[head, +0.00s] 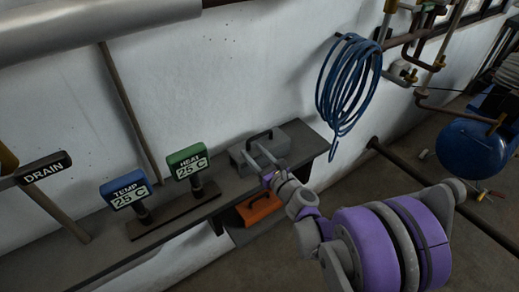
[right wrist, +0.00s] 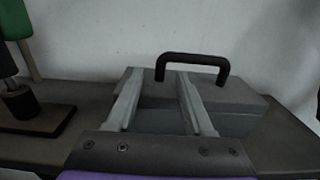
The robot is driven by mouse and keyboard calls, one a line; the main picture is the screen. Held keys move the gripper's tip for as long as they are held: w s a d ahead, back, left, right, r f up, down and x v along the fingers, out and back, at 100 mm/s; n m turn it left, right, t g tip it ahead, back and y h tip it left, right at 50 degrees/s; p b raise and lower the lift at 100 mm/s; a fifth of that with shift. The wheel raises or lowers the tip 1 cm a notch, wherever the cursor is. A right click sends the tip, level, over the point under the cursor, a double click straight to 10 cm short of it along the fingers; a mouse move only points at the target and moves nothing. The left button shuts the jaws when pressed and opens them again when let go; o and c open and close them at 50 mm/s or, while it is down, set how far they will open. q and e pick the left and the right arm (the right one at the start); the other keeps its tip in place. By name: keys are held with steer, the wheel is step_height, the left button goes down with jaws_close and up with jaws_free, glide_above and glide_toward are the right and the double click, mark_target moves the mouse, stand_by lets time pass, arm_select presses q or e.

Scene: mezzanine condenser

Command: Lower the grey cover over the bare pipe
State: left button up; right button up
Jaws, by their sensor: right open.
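The grey cover (head: 293,136) is a box-like piece with a black handle on top, resting on the dark shelf against the wall. It also shows in the right wrist view (right wrist: 240,102), with its black handle (right wrist: 192,57) upright. My right gripper (head: 257,158) is open at the cover's near side. In the right wrist view its two fingers (right wrist: 158,78) point toward the cover, set left of the handle's middle, and nothing is held. I cannot tell whether they touch the cover. A bare dark pipe (head: 452,200) runs low over the floor at right. My left gripper is not in view.
The shelf (head: 80,258) also holds the green HEAT display (head: 188,160) and blue TEMP display (head: 126,190), left of the cover. An orange case (head: 259,208) sits below. A blue hose coil (head: 347,82) hangs on the wall. A blue tank (head: 470,150) stands right.

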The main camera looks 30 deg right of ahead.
mark_target(243, 144)
steer(key=w, duration=0.7)
steer(key=shift+a, duration=0.25)
steer(key=shift+s, duration=0.1)
jaws_close()
stand_by(1.0)
